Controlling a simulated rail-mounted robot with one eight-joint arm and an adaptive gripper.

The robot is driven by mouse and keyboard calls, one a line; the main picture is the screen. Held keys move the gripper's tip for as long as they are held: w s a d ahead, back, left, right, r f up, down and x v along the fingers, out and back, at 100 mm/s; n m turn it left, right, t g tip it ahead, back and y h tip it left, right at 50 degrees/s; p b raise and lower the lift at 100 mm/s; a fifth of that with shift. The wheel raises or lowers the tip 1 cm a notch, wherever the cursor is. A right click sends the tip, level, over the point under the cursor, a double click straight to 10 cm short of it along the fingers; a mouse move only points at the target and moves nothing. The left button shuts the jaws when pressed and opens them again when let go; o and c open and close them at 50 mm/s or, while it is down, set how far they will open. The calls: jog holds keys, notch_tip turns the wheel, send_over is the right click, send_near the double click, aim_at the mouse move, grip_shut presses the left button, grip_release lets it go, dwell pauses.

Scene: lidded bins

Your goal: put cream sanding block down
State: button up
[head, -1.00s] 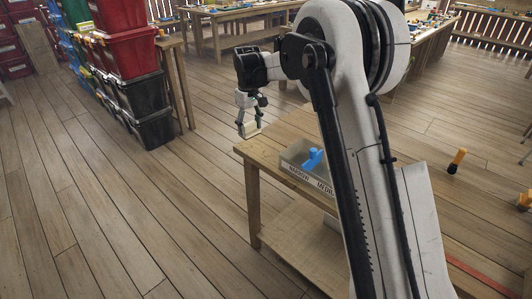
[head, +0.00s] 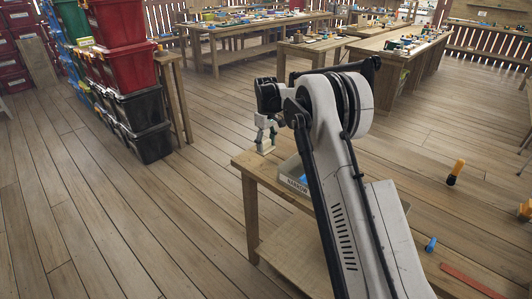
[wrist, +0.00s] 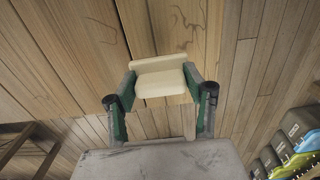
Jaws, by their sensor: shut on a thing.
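The cream sanding block (wrist: 160,80) is a pale block held between the two fingertips in the wrist view. My gripper (wrist: 161,84) is shut on it, with a green-sided finger on either side. In the head view my gripper (head: 265,143) points down with the cream block at the near-left corner of the wooden table (head: 246,164). I cannot tell whether the block touches the tabletop.
A low open tray (head: 297,184) with a label and something blue in it stands on the table, partly behind my arm. Stacked black bins (head: 150,130) and red bins stand at left. A blue item (head: 430,244) and an orange-handled tool (head: 456,171) lie to the right.

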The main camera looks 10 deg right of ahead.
aim_at(266, 148)
jog(key=shift+f, duration=1.95)
jog(key=shift+f, duration=0.1)
jog(key=o, duration=1.1)
jog(key=shift+b, duration=0.3)
